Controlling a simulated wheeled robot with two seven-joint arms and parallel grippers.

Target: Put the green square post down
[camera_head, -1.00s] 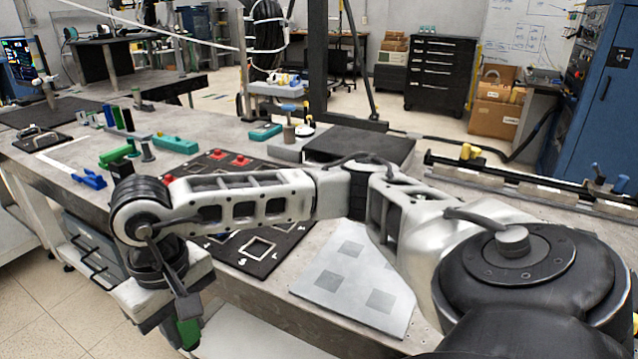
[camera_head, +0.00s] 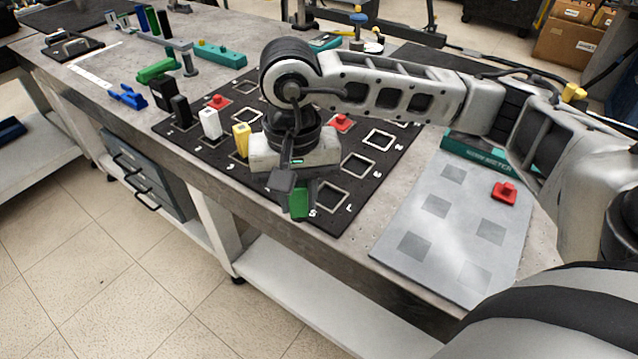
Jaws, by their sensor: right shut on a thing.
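The green square post (camera_head: 299,202) is held below my right gripper (camera_head: 290,182), which is shut on it. It is over the near edge of the black mat (camera_head: 352,220) with white square outlines. I cannot tell whether the post touches the mat. Black (camera_head: 181,110), white (camera_head: 210,122) and yellow (camera_head: 241,139) posts stand on the mat to the left of the gripper. Red pieces, one left (camera_head: 217,102) and one right (camera_head: 341,122), sit farther back on it. My left gripper is not in view.
A grey board (camera_head: 418,262) with darker squares lies at the right, with a red piece (camera_head: 504,191) on it. Blue (camera_head: 128,97), green (camera_head: 156,70) and teal (camera_head: 220,54) pieces lie at the back left of the table.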

